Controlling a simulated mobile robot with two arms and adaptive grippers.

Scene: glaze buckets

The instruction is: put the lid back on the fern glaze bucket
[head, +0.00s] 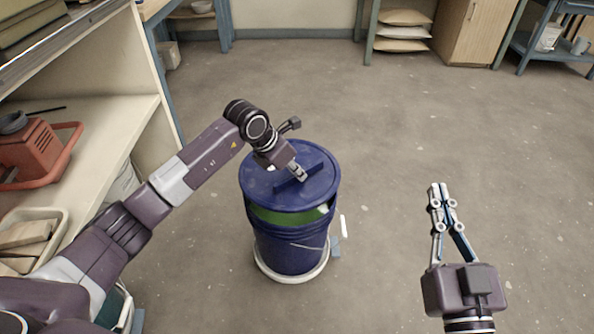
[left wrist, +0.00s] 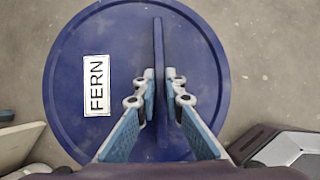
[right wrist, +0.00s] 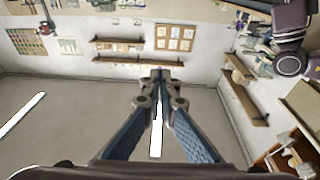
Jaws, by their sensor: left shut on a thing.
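The blue lid (head: 265,182) has a raised upright ridge and a white label reading FERN, legible on the lid in the left wrist view (left wrist: 65,75). My left gripper (head: 298,173) is shut on the ridge, with one finger on each side of it in the left wrist view (left wrist: 160,85). The lid is over the blue bucket (head: 288,255), roughly level. A green band of glaze shows between the lid's front edge and the bucket's rim, so the lid looks held a little above it. My right gripper (head: 438,188) is empty, its fingertips together, to the right of the bucket.
The bucket stands on a pale round base (head: 292,277). The floor at the right is clear.

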